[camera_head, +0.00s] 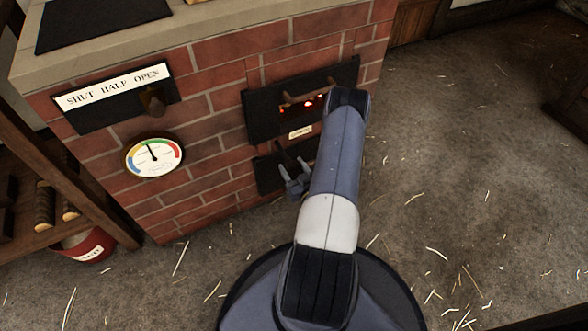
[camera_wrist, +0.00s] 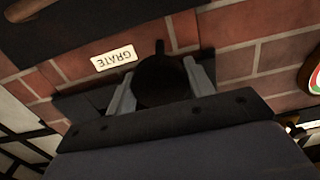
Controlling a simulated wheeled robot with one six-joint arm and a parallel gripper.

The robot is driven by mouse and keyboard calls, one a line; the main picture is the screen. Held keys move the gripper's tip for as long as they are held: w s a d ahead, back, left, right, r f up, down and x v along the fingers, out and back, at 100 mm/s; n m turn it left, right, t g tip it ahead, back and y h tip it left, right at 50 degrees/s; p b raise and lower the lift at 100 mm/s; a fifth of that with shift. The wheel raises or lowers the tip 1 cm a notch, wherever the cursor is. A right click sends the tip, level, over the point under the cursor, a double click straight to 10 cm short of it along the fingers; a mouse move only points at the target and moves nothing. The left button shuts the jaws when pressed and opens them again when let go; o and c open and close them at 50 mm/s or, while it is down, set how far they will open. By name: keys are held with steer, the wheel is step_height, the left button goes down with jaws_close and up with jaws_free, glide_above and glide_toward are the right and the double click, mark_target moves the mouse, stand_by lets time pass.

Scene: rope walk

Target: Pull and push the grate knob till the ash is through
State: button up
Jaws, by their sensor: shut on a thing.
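The grate knob (camera_wrist: 165,82) is a dark round knob low on the brick furnace front, under a small white GRATE label (camera_wrist: 114,58). My gripper (camera_wrist: 160,85) is shut on it, with one grey finger on each side in the wrist view. In the head view my gripper (camera_head: 297,185) is at the lower dark plate (camera_head: 270,172), where the knob is largely hidden by the fingers. Above it is a dark fire door (camera_head: 262,119) with a slot showing glowing red embers (camera_head: 308,104). No ash can be made out in either view.
A damper plate (camera_head: 112,92) marked SHUT HALF OPEN and a round gauge (camera_head: 154,157) are on the brick wall to the left. A wooden rack (camera_head: 60,150) and a red bucket (camera_head: 84,246) stand at far left. Open floor with scattered straw lies to the right.

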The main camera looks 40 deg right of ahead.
mark_target(284, 153)
steer(key=b+x, duration=0.2)
steer(key=x, duration=0.4)
steer(key=shift+a+f, duration=0.1)
steer(key=shift+w, duration=0.2)
steer(key=o, duration=1.4)
steer(key=p+v, duration=0.2)
steer(key=v, duration=0.8)
steer(key=shift+s+p, duration=0.35)
steer(key=shift+s, duration=0.05)
steer(key=shift+c, duration=0.2)
